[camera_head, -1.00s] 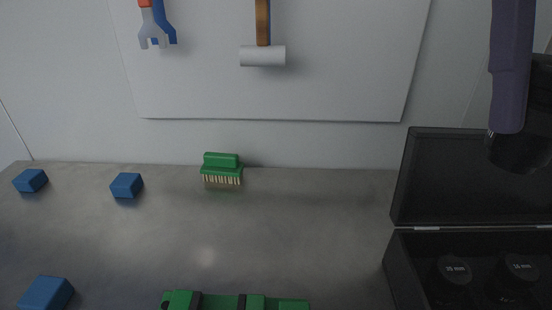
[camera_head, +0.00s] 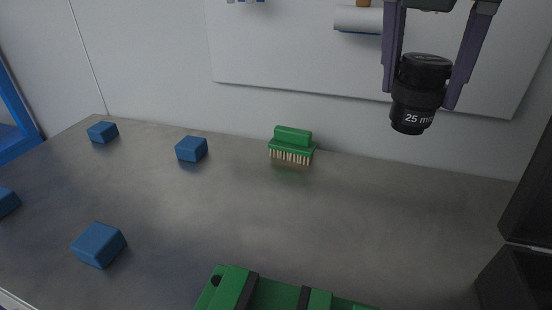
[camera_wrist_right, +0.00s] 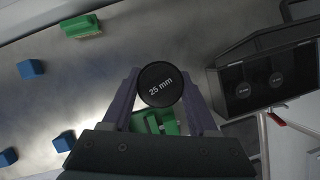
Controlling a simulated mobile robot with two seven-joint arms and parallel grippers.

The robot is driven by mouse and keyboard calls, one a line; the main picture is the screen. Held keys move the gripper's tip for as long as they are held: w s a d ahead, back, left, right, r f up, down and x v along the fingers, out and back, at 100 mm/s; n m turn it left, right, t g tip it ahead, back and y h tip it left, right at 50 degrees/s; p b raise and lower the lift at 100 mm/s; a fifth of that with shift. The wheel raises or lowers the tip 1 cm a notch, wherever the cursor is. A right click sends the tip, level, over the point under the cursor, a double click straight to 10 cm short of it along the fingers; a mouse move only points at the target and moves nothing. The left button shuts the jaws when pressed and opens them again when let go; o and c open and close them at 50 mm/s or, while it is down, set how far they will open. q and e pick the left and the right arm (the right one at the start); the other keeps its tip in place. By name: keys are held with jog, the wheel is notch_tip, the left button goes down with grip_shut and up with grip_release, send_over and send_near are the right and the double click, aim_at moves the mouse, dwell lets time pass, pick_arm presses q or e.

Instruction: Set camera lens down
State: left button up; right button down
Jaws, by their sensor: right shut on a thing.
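The camera lens (camera_head: 418,92) is black and marked 25 mm in the head view. It is held upright in the air above the grey table (camera_head: 350,220), in front of the back wall. My right gripper (camera_head: 423,98) is shut on it, with one purple finger on each side. In the right wrist view the lens's round face (camera_wrist_right: 160,84) shows between the fingertips (camera_wrist_right: 160,90). My left gripper is in neither view.
A green brush (camera_head: 292,145), several blue blocks (camera_head: 192,148) and a green object (camera_head: 265,290) are on the table. An open black case (camera_wrist_right: 265,75) with two round lens tops stands at the right. The table's middle is clear.

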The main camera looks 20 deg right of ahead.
jog(key=d+f+n+b, duration=0.1)
jog(key=f+n, duration=0.1)
jog(key=f, duration=0.3)
jog(key=w+d+f+n+t+y+b, duration=0.1)
jog(key=f, duration=0.4)
jog(key=f+n+b, duration=0.1)
jog(key=f+n, duration=0.1)
jog(key=f, duration=0.3)
jog(key=shift+w+d+f+n+y+b, duration=0.25)
jog(key=shift+d+f+n+y+b, duration=0.05)
jog(key=shift+d+f+b, duration=0.1)
notch_tip(320, 180, down, 4)
jog(key=shift+f+b, duration=0.1)
jog(key=shift+b, duration=0.25)
jog(key=shift+c, duration=0.9)
grip_release()
